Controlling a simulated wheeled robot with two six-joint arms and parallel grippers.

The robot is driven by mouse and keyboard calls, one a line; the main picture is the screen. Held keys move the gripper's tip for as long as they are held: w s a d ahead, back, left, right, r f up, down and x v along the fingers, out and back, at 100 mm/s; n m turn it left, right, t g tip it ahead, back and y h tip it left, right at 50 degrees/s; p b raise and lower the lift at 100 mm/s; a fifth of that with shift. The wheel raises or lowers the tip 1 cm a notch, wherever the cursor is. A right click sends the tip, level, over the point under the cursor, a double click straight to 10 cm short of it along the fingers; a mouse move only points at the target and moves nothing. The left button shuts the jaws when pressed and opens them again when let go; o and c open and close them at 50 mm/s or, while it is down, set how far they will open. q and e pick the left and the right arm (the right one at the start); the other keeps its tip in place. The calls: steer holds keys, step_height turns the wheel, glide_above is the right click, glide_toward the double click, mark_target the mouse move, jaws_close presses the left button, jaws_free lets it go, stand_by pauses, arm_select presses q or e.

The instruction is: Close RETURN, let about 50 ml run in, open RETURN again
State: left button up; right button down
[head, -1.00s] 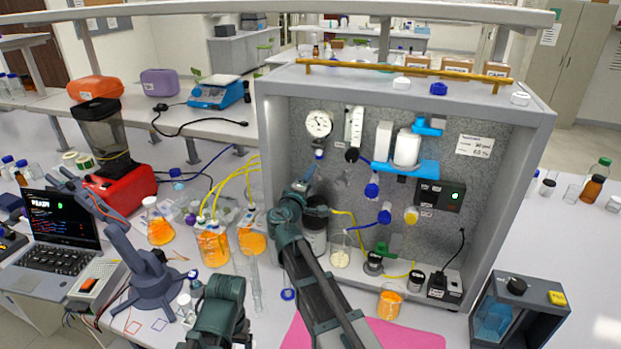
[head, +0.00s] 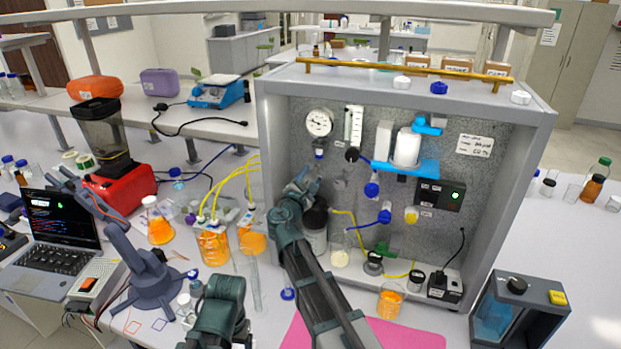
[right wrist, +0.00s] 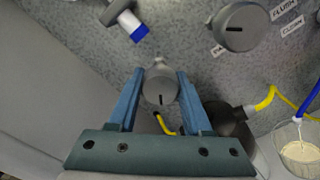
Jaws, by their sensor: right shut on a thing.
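In the right wrist view my right gripper (right wrist: 160,78) has its blue fingers on either side of a round grey valve knob (right wrist: 158,93), shut on it. A short dark mark on the knob's face stands near upright. No label for this knob is readable, so I cannot confirm that it is RETURN. In the head view my right gripper (head: 306,184) is at the left inside of the rig (head: 270,75) and hides the knob. A beaker with cream liquid (head: 340,258) stands on the rig floor; it also shows in the right wrist view (right wrist: 300,153). My left gripper is out of view.
A dark-capped bottle (head: 315,228) stands close below my right gripper. Orange-filled beakers (head: 213,247) with yellow tubes stand left of the rig.

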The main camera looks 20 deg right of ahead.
steer(key=n, duration=0.3)
steer(key=shift+s+n, duration=0.1)
steer(key=shift+n, duration=0.2)
steer(key=shift+f+n, duration=0.1)
steer(key=shift+n, duration=1.7)
steer(key=shift+c, duration=1.7)
jaws_free()
steer(key=v, duration=1.3)
steer(key=shift+s+a, duration=0.25)
steer(key=shift+s, duration=0.05)
